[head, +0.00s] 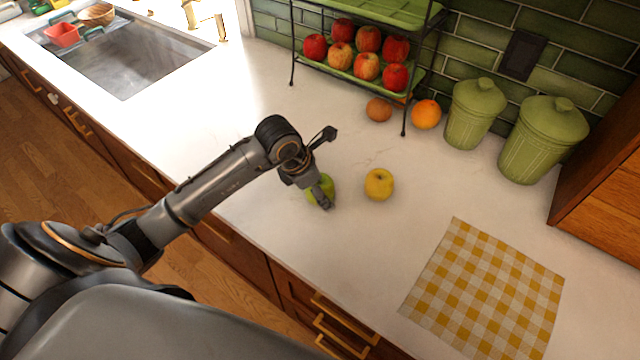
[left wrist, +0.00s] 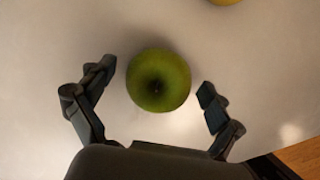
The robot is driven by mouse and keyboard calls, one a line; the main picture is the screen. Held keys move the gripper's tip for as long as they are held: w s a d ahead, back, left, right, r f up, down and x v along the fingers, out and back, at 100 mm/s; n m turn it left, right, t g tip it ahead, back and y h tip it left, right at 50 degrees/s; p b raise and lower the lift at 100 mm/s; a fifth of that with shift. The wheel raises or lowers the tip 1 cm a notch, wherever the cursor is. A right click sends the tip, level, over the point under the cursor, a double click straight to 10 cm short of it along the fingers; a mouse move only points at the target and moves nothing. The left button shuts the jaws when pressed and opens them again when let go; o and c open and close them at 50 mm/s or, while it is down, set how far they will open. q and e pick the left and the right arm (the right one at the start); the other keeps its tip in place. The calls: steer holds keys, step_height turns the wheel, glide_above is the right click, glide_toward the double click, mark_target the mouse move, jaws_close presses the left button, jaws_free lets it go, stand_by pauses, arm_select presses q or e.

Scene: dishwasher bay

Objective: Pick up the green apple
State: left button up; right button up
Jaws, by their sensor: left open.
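The green apple (head: 327,184) sits on the white counter, partly hidden behind my left gripper (head: 322,196) in the head view. In the left wrist view the green apple (left wrist: 158,80) shows whole, seen from above, with its stem hollow facing the camera. The left gripper (left wrist: 156,88) is open, with one finger on each side of the apple. A gap shows between each finger and the apple. My right gripper is in neither view.
A yellow apple (head: 379,184) sits just right of the green apple. A checked cloth (head: 487,290) lies at the right. A rack (head: 404,132) with red apples, an orange (head: 426,114) and green canisters (head: 474,112) stand along the wall. A sink (head: 130,55) is at the left.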

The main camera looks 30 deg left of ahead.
arm_select(q)
steer(key=shift+f, duration=0.2)
steer(key=c, duration=1.3)
steer(key=shift+c, duration=0.2)
